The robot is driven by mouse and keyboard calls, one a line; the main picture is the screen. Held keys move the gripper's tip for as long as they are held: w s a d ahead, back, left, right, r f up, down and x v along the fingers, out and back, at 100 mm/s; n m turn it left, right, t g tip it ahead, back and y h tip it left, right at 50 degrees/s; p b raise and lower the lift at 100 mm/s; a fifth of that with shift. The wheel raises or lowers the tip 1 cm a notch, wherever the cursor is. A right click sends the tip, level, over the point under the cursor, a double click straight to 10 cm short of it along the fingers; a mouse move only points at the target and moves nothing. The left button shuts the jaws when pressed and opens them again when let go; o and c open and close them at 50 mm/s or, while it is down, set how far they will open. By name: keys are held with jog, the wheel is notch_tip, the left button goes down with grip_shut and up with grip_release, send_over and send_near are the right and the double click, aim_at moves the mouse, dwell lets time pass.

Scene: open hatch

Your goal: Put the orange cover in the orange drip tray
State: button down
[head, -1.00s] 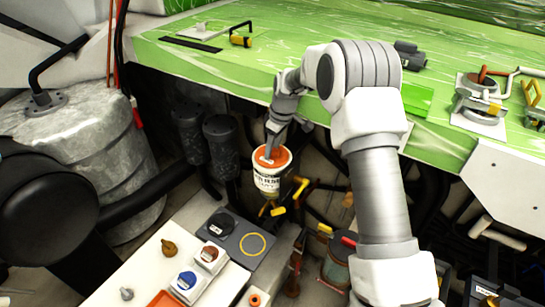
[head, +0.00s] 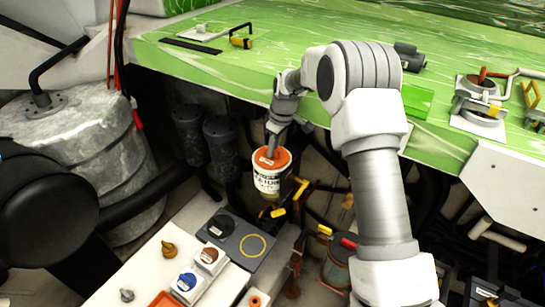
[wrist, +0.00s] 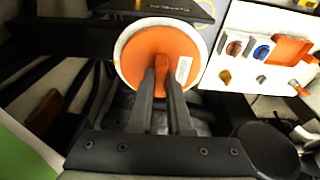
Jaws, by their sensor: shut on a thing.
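The orange cover (head: 264,163) is a round disc with a raised tab, sitting on top of a white canister (head: 267,182) with a printed label, below the green bench edge. In the wrist view the cover (wrist: 148,52) faces the camera. My gripper (head: 272,150) comes down from above and is shut on the cover's tab; its two dark fingers (wrist: 161,72) lie on either side of the tab. The orange drip tray (head: 163,299) is cut off at the bottom edge of the head view; in the wrist view it shows at the upper right (wrist: 293,48).
A white panel (head: 137,262) with knobs and sockets lies at lower left, with a dark grey plate (head: 236,240) beside it. Dark cylinders (head: 220,135) and a large grey drum (head: 70,150) stand left of the canister. Yellow-handled valves (head: 300,188) are close on its right.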

jog(key=shift+r+p, duration=0.3)
jog(key=shift+r, duration=0.4)
jog(key=shift+r+p, duration=0.85)
jog(key=shift+r, duration=0.85)
jog(key=s+d+f+m+h, duration=0.1)
jog(key=s+d+f+m, duration=0.1)
jog(key=s+d+m, duration=0.3)
jog(key=s+d+f+m+t, duration=0.1)
jog(key=s+d+m, duration=0.5)
jog(key=s, duration=0.8)
jog(key=shift+d+f+h, duration=0.4)
jog(key=shift+d+f, duration=0.2)
jog(key=shift+d, duration=0.05)
jog(key=shift+a, duration=0.1)
